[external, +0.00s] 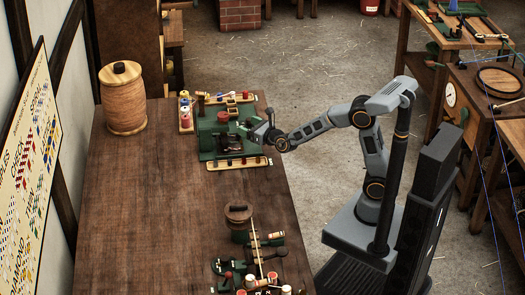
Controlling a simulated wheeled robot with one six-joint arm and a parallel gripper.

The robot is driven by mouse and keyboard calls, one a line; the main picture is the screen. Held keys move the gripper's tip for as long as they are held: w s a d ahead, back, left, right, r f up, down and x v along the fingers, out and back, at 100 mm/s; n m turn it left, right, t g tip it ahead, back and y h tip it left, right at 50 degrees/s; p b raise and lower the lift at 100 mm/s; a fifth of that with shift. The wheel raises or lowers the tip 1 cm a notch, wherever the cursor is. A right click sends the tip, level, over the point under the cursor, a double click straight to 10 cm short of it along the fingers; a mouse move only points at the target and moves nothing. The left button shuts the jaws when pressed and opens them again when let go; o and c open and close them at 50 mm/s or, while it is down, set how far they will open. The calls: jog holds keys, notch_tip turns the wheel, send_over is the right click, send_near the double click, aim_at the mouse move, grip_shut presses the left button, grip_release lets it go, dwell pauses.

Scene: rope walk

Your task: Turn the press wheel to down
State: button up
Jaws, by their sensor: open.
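A green machine (211,138) stands at the far right part of the wooden table, with a red round cap (223,116) on top and dark parts at its front. I cannot tell for certain which part of it is the press wheel, or how that wheel is set. My gripper (262,133) is at the right side of this machine, close to its upper right part. The jaws are open. They are small here, and I cannot tell whether they touch the machine or have anything between them.
A lidded wooden barrel (125,100) stands at the table's far left. Nearer are a brown round-topped piece (238,213) and small green tools (230,264). The middle and left of the table (150,210) are bare. A wooden strip with small pieces (238,163) lies before the machine.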

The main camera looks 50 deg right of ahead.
aim_at(228, 117)
jog(key=w+p, duration=0.1)
jog(key=w, duration=1.2)
jog(key=shift+w, duration=0.2)
jog(key=shift+c, duration=0.4)
jog(key=c, duration=0.8)
jog(key=shift+c, duration=0.2)
